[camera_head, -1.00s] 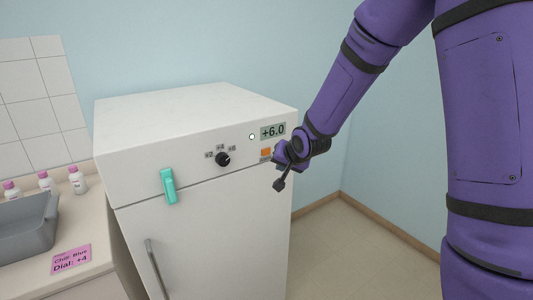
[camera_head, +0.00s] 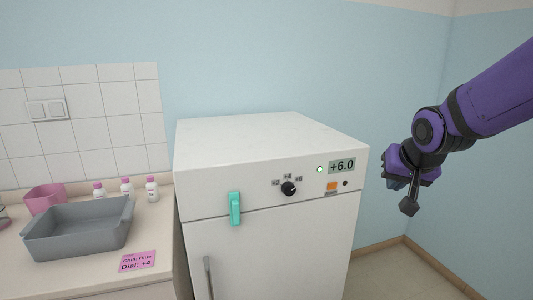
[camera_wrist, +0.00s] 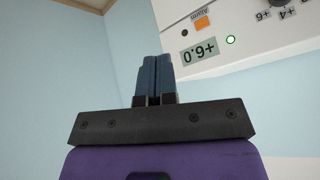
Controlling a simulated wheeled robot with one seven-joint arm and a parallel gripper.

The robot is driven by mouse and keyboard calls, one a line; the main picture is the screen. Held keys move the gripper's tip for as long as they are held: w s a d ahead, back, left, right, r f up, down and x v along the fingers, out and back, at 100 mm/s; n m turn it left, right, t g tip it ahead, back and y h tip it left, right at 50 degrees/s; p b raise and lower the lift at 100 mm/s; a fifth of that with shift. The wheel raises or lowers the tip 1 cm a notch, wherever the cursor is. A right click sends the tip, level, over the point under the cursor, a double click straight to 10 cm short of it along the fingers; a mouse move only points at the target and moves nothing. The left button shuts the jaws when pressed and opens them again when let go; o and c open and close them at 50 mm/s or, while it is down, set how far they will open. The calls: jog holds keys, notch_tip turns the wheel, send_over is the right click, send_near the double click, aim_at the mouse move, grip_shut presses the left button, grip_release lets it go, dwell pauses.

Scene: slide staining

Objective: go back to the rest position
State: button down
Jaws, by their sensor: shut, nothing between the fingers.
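My gripper (camera_head: 408,205) is to the right of the white fridge (camera_head: 270,140), apart from it, with its fingers pointing down in the head view. In the wrist view my gripper (camera_wrist: 154,60) has its two blue-grey fingers together with nothing between them. The fridge's front panel carries a display (camera_head: 342,166) reading +6.0, a lit round lamp (camera_head: 320,169), a black dial (camera_head: 289,188) and an orange button (camera_head: 332,186). The display also shows upside down in the wrist view (camera_wrist: 199,51).
At left, a counter holds a grey tray (camera_head: 78,247), a pink container (camera_head: 44,197), three pink-capped bottles (camera_head: 127,189) and a pink note (camera_head: 137,261) reading "Chill: Blue, Dial: +4". Floor right of the fridge is clear.

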jog(key=s+d+r+n+g, duration=0.1)
jog(key=s+r, duration=0.2)
jog(key=s, duration=0.8)
jog(key=s+d+r+n+g, duration=0.1)
jog(key=s+r, duration=0.2)
jog(key=s, duration=0.8)
jog(key=shift+d+n, duration=0.15)
jog(key=shift+n, duration=0.15)
jog(key=c, duration=1.8)
grip_release()
